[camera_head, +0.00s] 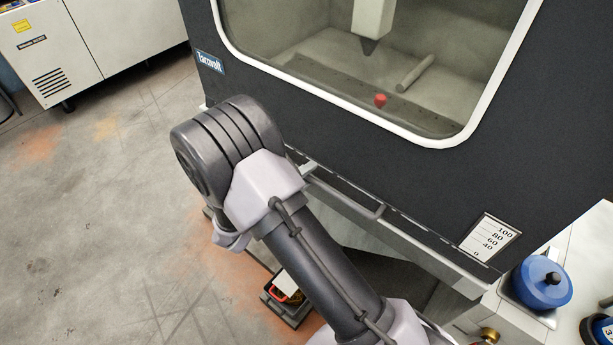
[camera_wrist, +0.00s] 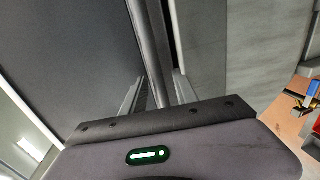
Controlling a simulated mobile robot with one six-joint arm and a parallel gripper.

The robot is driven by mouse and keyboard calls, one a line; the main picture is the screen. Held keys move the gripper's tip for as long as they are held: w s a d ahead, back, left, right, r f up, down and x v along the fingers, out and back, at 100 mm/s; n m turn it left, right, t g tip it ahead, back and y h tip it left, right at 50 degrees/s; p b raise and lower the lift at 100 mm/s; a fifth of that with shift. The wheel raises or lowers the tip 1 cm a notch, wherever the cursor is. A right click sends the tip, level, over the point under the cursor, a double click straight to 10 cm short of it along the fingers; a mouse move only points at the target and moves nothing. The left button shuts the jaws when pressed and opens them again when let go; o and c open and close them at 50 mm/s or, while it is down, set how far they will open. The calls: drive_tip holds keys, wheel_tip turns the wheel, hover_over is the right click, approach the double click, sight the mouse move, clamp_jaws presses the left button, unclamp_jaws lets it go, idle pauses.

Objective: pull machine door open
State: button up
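The machine door (camera_head: 300,110) is a large dark panel with a white-rimmed window, and it looks closed in the head view. A grey bar handle (camera_head: 345,193) runs along its lower edge, partly hidden by my arm. My gripper is hidden behind my arm in the head view. In the wrist view, the dark door (camera_wrist: 70,55) fills the left side and a dark bar (camera_wrist: 158,45) runs down between the fingers of my gripper (camera_wrist: 160,82). The fingers stand apart on either side of the bar. Contact with it cannot be made out.
A blue pot (camera_head: 541,282) stands on a light side surface at right. A dark bin (camera_head: 287,298) sits on the floor below the machine. A white cabinet (camera_head: 48,55) stands at upper left. The floor at left is clear.

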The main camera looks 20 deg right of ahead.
clamp_jaws()
idle(1.4)
